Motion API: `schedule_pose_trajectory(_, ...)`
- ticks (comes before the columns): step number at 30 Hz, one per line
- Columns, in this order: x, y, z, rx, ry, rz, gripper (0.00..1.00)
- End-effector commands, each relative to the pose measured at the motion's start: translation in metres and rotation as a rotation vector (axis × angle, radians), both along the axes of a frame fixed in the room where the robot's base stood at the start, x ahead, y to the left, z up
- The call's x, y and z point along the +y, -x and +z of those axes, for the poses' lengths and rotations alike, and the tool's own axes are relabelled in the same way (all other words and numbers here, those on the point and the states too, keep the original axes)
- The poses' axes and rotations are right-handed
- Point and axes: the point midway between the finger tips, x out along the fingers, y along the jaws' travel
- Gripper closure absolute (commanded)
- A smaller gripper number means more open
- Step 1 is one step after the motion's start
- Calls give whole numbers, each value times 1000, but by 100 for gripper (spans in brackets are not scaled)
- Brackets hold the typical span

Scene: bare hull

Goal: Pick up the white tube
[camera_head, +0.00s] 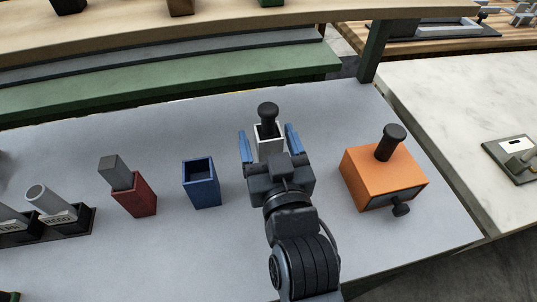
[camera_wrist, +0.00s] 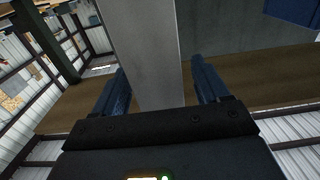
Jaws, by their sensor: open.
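The white tube (camera_head: 267,143) stands on the grey table in the head view, square and open-topped, with a black round-headed peg (camera_head: 267,113) sticking up out of it. My gripper (camera_head: 268,132) is open, with one blue finger on each side of the tube. In the wrist view the tube (camera_wrist: 150,45) shows as a pale upright column between the two fingers of my gripper (camera_wrist: 159,72). A gap shows at the fingers there, and contact cannot be told. My wrist hides the tube's lower part in the head view.
A blue square cup (camera_head: 201,190) stands to the left. Further left are a red holder (camera_head: 135,198) with a grey block and a dark rack (camera_head: 70,226) with pale tubes. An orange box (camera_head: 385,178) with black knobs stands to the right. A green ledge (camera_head: 170,83) runs behind.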

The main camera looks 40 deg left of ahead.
Motion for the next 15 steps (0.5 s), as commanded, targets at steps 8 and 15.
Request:
schedule_pose_trajectory(8, 0, 0, -1, 1, 1, 0, 35)
schedule_pose_trajectory(15, 0, 0, -1, 1, 1, 0, 58)
